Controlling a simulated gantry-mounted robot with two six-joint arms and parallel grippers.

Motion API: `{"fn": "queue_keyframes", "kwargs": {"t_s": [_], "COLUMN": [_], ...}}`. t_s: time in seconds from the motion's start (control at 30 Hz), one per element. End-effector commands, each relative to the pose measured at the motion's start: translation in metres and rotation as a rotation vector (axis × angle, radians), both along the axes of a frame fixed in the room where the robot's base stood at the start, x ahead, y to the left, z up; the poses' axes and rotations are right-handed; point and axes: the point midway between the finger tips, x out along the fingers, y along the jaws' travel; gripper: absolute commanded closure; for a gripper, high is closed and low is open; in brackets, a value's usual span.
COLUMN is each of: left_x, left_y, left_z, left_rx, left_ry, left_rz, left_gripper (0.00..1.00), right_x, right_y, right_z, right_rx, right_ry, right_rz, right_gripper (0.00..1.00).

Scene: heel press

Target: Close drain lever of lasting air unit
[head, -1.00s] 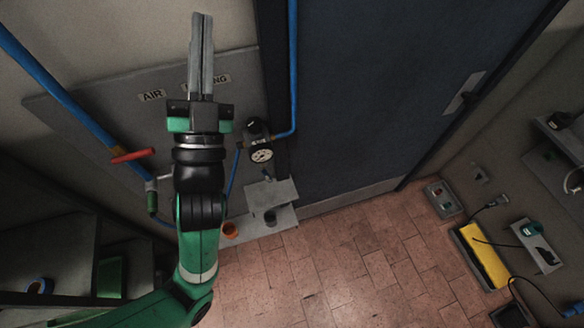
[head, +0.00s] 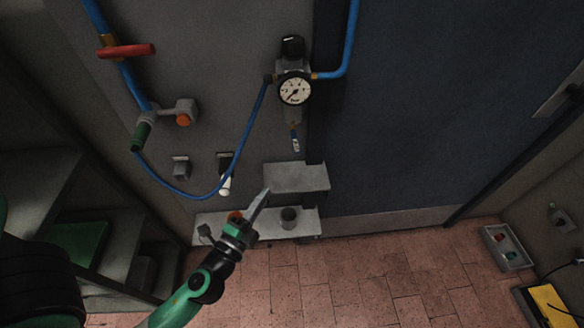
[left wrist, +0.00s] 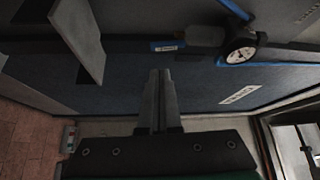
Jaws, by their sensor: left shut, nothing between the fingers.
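The air unit (head: 293,70) is on the wall left of the blue door, with a black knob on top and a round gauge (head: 294,90). Below its bowl hangs the small drain lever (head: 295,143), pale and blue, pointing roughly downward. In the left wrist view the gauge (left wrist: 240,52) is at upper right and the blue lever (left wrist: 167,46) is above my fingertips. My left gripper (head: 261,201) is shut and empty, below the lever and apart from it, near the small shelf. My right gripper is not in view.
A grey shelf (head: 297,178) juts out under the air unit, above a lower ledge (head: 268,232) with a dark cup. A blue hose (head: 240,140) loops left to a green-handled fitting. A red valve handle (head: 126,50) is at upper left. The tiled floor is clear in front.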

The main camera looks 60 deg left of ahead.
Motion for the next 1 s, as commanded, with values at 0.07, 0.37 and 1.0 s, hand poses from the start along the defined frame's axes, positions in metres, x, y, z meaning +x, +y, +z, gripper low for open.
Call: {"fn": "queue_keyframes", "kwargs": {"t_s": [0.07, 0.37, 1.0], "left_x": [0.0, 0.003, 0.096], "left_y": [0.0, 0.002, 0.071], "left_z": [0.001, 0.003, 0.016], "left_rx": [0.0, 0.0, 0.001], "left_ry": [-0.001, -0.003, -0.004], "left_rz": [0.001, 0.0, 0.001], "left_gripper": [1.0, 1.0, 1.0], "right_x": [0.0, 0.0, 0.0], "right_y": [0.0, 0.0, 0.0], "right_z": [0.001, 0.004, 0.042], "right_rx": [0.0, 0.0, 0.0], "right_ry": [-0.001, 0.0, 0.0], "right_rz": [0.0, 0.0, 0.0], "right_gripper": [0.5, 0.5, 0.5]}}
